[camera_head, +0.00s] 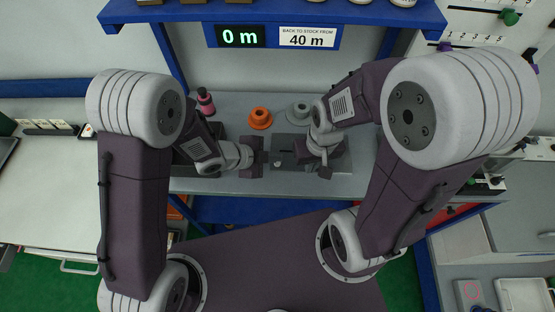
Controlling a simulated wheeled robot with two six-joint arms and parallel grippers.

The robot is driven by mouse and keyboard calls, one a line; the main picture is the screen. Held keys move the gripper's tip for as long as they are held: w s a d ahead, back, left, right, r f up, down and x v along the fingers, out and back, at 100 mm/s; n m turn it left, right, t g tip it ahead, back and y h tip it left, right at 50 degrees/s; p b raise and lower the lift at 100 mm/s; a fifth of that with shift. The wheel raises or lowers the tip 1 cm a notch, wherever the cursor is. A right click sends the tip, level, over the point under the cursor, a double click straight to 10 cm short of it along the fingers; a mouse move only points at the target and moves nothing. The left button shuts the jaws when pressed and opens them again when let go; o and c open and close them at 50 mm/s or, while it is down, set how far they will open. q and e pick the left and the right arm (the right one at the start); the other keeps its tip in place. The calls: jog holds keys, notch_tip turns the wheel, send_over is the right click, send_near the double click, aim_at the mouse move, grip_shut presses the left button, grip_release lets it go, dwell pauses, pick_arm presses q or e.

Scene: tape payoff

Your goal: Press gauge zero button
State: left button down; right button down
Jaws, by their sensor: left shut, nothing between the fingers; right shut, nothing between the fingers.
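A display (240,36) reading "0 m" in green digits hangs under the blue shelf, beside a white sign (307,37) reading "BACK TO STOCK FROM 40 m". My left gripper (262,157) is shut and empty over the grey bench, pointing right. My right gripper (325,168) is shut and empty a little to its right, pointing down. A dark grey device (288,152) lies on the bench between them, partly hidden by my grippers. I cannot pick out the zero button with certainty; whether either gripper touches the device cannot be told.
An orange spool (260,118), a grey spool (298,112) and a pink-and-black bottle (205,102) stand on the bench (345,185) behind the grippers. The blue frame's posts rise at the left and right. A white counter (45,175) is at the left.

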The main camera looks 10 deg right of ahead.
aim_at(274, 166)
pick_arm(q)
jog(key=shift+r, duration=0.15)
notch_tip(274, 166, up, 5)
jog(key=p, duration=0.4)
dwell(0.9)
